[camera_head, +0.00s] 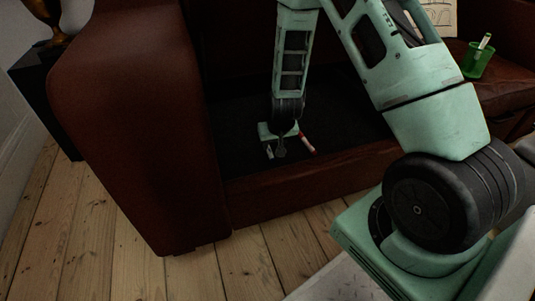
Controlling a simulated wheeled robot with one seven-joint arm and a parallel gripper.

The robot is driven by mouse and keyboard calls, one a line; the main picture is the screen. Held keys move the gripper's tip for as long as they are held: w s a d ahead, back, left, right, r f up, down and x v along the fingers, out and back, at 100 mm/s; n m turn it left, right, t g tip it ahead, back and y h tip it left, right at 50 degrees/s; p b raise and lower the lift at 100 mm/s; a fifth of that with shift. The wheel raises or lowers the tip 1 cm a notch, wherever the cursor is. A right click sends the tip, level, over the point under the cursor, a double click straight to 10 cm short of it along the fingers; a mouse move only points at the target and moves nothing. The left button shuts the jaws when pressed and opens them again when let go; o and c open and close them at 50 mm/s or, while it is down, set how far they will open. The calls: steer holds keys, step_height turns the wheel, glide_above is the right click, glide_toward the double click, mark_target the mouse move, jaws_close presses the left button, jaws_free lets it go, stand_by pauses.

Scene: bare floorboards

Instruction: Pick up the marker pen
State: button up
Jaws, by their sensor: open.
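A red and white pen-shaped thing, which looks like the marker pen (307,144), lies in the dark recessed seat area of the brown sofa (205,150). My gripper (275,153) points down into that area, just left of the pen. Its fingers are apart and nothing shows between them. The pen's upper end is close to the gripper body, and I cannot tell whether they touch.
The sofa's thick arm stands at left and its front rail (300,180) runs below the seat area. A green cup (477,62) holding a pale pen-like item stands on the brown cushion at right. A dark stand (42,95) is at far left. Floorboards in front are bare.

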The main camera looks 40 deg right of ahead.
mark_target(271, 154)
steer(key=shift+s+a+b+x, duration=0.1)
steer(key=shift+b+x, duration=0.65)
steer(key=shift+x, duration=0.1)
steer(key=shift+s+a+b+x, duration=0.1)
steer(key=shift+a+b+x, duration=0.05)
steer(key=shift+b+x, duration=0.65)
steer(key=shift+s+a+b+x, duration=0.1)
steer(key=shift+s+b+x, duration=0.05)
steer(key=shift+b+x, duration=0.65)
steer(key=shift+w+d+f, duration=0.15)
steer(key=shift+w+f, duration=0.15)
steer(key=shift+f, duration=0.35)
steer(key=shift+r, duration=0.1)
jaws_close()
